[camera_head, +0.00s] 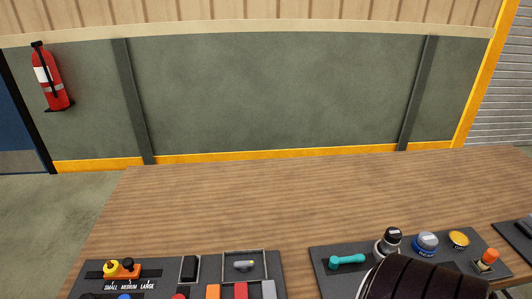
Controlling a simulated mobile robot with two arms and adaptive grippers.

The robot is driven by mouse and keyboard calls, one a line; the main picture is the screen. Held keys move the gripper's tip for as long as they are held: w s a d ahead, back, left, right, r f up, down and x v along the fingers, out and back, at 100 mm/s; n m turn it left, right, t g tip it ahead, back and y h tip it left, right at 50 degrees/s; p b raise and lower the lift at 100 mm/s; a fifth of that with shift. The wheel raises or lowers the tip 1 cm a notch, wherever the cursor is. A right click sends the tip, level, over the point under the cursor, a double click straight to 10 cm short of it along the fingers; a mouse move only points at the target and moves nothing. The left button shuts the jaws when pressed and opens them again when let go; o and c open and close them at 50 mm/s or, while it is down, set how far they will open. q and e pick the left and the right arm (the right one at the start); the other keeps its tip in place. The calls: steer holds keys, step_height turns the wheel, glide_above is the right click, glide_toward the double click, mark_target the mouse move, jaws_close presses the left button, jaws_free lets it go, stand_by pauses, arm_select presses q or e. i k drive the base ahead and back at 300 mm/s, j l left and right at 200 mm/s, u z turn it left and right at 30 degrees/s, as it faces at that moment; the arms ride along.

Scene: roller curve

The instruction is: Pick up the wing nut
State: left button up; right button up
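I cannot pick out the wing nut for certain. A small grey metallic piece (244,265) lies in a shallow framed tray (226,254) on the left dark board; it is too small to tell its shape. A teal piece with a rounded end (347,261) lies on the right dark board (318,257). Neither my left nor my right gripper shows in the head view. The front part of the right board is hidden from view.
The wooden table (260,205) is clear behind the boards. The left board (208,265) also bears an orange piece with yellow and black knobs (122,270) and coloured blocks. The right board bears a black-and-silver knob (390,241), blue knob (425,243), yellow button (459,239) and orange-topped switch (487,259).

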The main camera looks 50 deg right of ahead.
mark_target(244, 266)
steer(key=z, duration=1.3)
steer(key=l+u, duration=0.35)
steer(key=k+l+u, duration=0.15)
steer(key=u, duration=0.15)
steer(key=k+l+u, duration=0.1)
steer(key=l+u, duration=0.25)
